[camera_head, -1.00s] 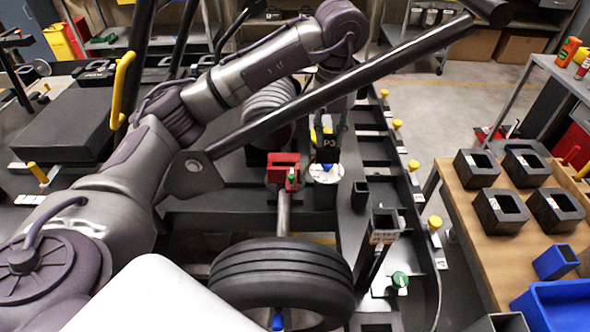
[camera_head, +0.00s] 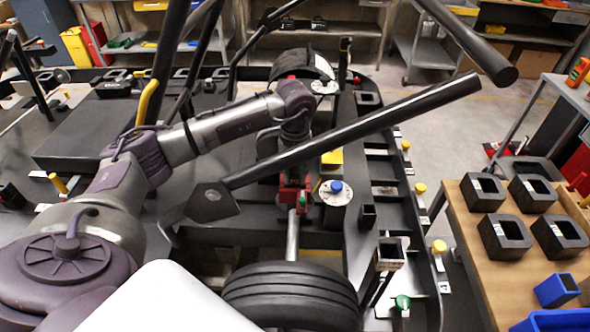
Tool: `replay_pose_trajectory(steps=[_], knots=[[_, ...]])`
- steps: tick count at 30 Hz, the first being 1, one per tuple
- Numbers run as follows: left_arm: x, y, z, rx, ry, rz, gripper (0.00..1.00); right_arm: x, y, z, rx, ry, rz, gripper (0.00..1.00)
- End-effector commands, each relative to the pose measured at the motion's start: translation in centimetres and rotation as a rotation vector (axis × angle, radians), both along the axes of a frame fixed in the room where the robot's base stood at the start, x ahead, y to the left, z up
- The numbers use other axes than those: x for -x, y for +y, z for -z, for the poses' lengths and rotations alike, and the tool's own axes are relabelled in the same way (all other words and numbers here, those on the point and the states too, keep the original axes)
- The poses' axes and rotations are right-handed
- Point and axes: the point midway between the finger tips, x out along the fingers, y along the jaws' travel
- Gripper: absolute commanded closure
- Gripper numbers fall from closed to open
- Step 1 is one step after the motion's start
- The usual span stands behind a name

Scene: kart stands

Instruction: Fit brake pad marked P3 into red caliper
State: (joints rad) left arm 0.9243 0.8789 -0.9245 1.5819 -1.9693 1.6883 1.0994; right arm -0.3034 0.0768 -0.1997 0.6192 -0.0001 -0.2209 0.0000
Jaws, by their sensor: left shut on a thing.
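The red caliper (camera_head: 284,196) sits at the inner end of the grey axle (camera_head: 292,240), in the middle of the camera_head view. My left gripper (camera_head: 291,176) points down right above it, partly hidden behind the black tube. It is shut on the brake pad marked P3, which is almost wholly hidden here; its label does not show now. I cannot tell whether the pad touches the caliper or is in its slot. My right gripper is not in view.
A black tube (camera_head: 345,137) crosses in front of my left wrist. Black square holders stand on the wooden table (camera_head: 462,222) at right.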

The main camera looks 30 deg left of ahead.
Motion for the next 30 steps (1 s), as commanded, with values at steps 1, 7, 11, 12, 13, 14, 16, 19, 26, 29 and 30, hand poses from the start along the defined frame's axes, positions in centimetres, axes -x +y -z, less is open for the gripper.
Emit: replay_pose_trajectory(steps=[1, 7, 11, 12, 13, 14, 16, 19, 26, 29, 30], knots=[[0.0, 0.0, 0.1, -0.001, -0.001, 0.0, 1.0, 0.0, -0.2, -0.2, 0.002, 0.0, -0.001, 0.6], [0.0, 0.0, 0.2, -0.001, -0.001, 0.0, 1.0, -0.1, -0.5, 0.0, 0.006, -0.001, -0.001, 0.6], [0.0, 0.0, 0.6, -0.001, -0.001, 0.0, 1.0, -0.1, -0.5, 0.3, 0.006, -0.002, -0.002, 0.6], [0.0, 0.0, 0.6, -0.001, -0.001, 0.0, 0.71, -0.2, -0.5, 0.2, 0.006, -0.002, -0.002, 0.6], [0.0, 0.0, 0.5, -0.001, -0.001, 0.0, 0.66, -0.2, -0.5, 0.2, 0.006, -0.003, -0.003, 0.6], [0.0, 0.0, 0.5, -0.001, -0.001, 0.0, 0.61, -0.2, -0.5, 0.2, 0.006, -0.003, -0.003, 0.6], [0.0, 0.0, 0.5, -0.001, -0.001, 0.0, 0.49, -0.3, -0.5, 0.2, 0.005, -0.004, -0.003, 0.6], [0.0, 0.0, 0.5, -0.001, -0.001, 0.0, 0.49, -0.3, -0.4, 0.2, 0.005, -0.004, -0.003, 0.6], [0.0, 0.0, 0.2, 0.0, -0.001, 0.0, 0.49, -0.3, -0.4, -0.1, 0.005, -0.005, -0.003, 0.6], [-0.1, -0.1, -0.4, 0.002, -0.005, 0.0, 0.49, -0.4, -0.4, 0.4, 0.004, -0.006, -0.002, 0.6], [-0.1, -0.1, -0.9, 0.001, -0.006, 0.0, 0.49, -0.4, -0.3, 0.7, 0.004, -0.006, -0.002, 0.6]])
